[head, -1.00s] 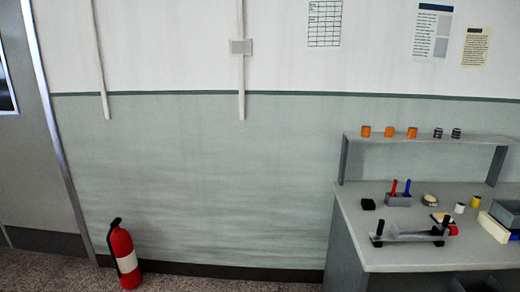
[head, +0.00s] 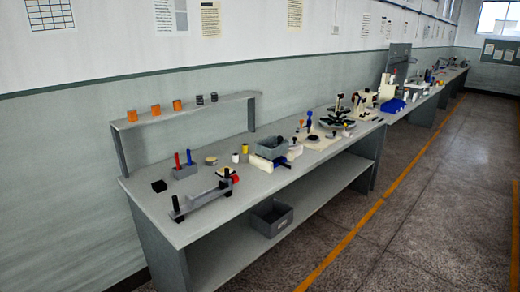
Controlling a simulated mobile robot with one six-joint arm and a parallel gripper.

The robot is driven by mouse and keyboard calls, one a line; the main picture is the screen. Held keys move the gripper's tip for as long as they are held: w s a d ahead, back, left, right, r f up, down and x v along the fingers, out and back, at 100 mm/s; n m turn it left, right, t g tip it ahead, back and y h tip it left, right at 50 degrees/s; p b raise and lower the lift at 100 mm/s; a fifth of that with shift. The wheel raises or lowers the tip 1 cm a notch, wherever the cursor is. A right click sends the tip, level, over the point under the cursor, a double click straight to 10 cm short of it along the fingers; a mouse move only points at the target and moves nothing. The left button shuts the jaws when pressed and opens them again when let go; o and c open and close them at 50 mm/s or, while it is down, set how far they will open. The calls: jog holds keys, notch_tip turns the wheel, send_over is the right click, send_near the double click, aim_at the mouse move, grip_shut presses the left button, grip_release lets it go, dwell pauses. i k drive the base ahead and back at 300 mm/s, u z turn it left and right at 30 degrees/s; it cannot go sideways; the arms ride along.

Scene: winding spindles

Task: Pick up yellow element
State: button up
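A small yellow cylinder (head: 245,148) stands on the grey workbench (head: 150,218) in the head view, just behind a white cylinder (head: 235,157). A flat, round, pale yellow-topped piece (head: 211,160) lies to its left. Another small pale yellow patch shows beside a red cylinder (head: 235,178), too small to make out. I cannot tell which of these the task means. My gripper is not in view.
A grey holder with red and blue sticks (head: 184,169), a black block (head: 159,186) and a long grey fixture (head: 203,196) stand nearby. A raised shelf (head: 225,104) carries orange and dark spools. The floor (head: 440,220) right of the benches is clear.

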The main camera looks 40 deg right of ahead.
aim_at(245, 146)
jog(key=u, duration=0.65)
jog(key=k, duration=0.2)
jog(key=z, duration=3.4)
jog(key=i, duration=1.1)
jog(key=z, duration=0.05)
